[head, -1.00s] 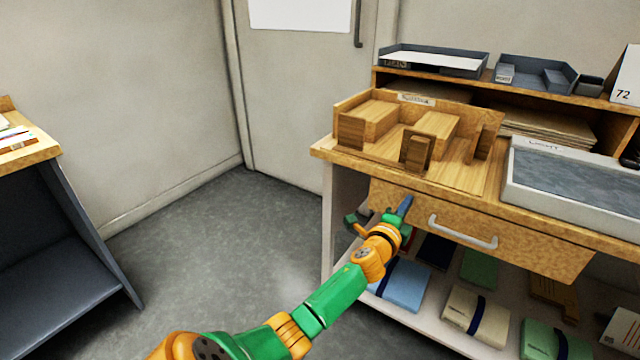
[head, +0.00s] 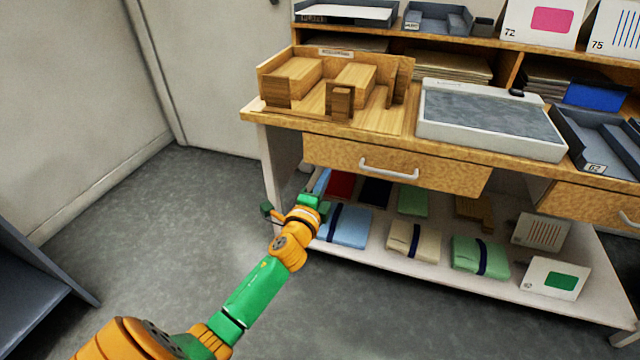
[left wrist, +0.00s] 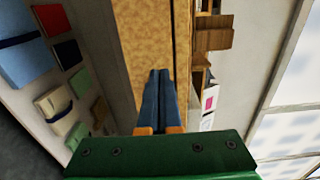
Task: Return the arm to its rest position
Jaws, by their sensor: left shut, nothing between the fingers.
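My left arm, green and orange, reaches in from the bottom left of the head view. Its gripper (head: 316,184) is in front of the left end of the work table (head: 375,124), below the tabletop and near the left end of the drawer front (head: 395,166). In the left wrist view the blue fingers (left wrist: 158,95) are pressed together with nothing between them. Whether the fingers touch the table cannot be told. My right gripper is not in view.
A wooden sorter (head: 330,85) and a grey-topped light box (head: 490,118) stand on the table. The lower shelf (head: 560,293) holds several banded bundles and cards. A dark shelf unit (head: 35,290) stands at left. The floor (head: 180,220) between is clear.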

